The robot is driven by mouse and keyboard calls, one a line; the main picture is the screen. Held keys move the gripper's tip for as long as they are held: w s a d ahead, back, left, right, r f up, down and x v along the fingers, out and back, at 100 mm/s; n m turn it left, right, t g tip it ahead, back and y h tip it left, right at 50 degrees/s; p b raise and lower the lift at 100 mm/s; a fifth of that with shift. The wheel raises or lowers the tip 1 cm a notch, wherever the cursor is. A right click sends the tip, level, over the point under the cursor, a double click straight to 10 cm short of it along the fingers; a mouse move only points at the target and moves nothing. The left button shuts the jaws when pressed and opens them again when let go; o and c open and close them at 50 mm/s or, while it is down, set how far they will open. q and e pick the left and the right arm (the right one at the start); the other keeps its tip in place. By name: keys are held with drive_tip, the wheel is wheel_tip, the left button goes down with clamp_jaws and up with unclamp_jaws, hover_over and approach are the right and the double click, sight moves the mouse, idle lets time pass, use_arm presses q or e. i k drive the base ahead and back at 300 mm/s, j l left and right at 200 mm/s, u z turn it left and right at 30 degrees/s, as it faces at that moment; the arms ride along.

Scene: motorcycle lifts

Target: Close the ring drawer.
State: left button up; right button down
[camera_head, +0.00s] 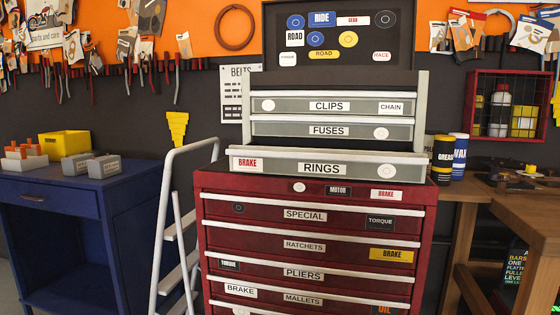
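The ring drawer (315,167) is the grey drawer labelled "RINGS", with a red "BRAKE" sticker at its left and a white round sticker at its right. It is the lowest drawer of the small grey chest (421,105) on top of the red tool cabinet (210,238). Its front stands out nearer to me than the "FUSES" drawer (290,130) and "CLIPS" drawer (290,106) above, so it is pulled out. A light handle strip runs along its top edge. Its inside is hidden from this angle. Neither of my grippers is in view.
A folded white step ladder (172,200) leans close to the cabinet's left side. A blue workbench (60,195) stands farther left. A wooden table (535,205) with cans (443,160) stands at the right. Nothing blocks the ring drawer's front in view.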

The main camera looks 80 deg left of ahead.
sight(411, 167)
drive_tip(key=u, duration=2.5)
